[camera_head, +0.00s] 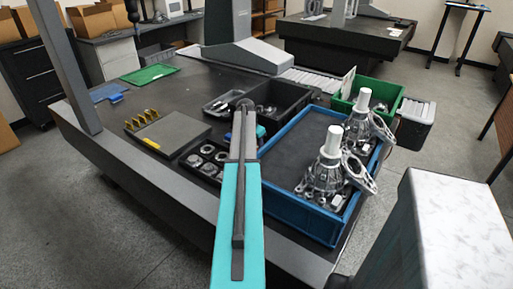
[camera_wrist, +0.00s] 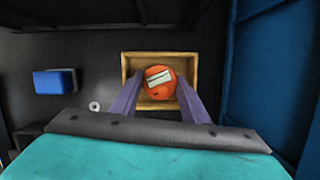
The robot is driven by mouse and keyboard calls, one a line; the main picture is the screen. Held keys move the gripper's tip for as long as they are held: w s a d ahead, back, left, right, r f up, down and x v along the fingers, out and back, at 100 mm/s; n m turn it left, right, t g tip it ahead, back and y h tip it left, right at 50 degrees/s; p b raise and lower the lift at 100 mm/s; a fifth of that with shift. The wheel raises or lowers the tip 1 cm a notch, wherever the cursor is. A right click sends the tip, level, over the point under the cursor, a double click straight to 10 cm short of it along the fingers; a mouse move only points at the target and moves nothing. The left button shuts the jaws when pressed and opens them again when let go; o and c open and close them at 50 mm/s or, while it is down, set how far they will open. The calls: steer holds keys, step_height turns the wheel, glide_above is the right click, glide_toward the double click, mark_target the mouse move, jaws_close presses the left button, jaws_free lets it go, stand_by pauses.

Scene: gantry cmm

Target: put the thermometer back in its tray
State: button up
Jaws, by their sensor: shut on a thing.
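The thermometer appears in the wrist view as a round orange body (camera_wrist: 154,76) with a pale rectangular display. My gripper (camera_wrist: 161,87) is shut on it, one purple finger on each side. Behind it is a small wooden tray (camera_wrist: 160,55), whose rim surrounds the thermometer as seen from above. I cannot tell whether the thermometer touches the tray floor or hangs above it. In the head view my arm hides the gripper, the thermometer and the wooden tray.
A blue block (camera_wrist: 53,82) and a small ring (camera_wrist: 95,106) lie left of the tray. A blue wall stands close on the right (camera_wrist: 262,75). In the head view, a blue crate (camera_head: 285,205) with metal castings and a black bin (camera_head: 296,109) stand near my arm.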

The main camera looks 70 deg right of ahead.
steer(key=o, duration=0.9)
steer(key=b+v, duration=0.1)
steer(key=v, duration=1.1)
steer(key=shift+d+r, duration=0.1)
steer(key=shift+r, duration=0.1)
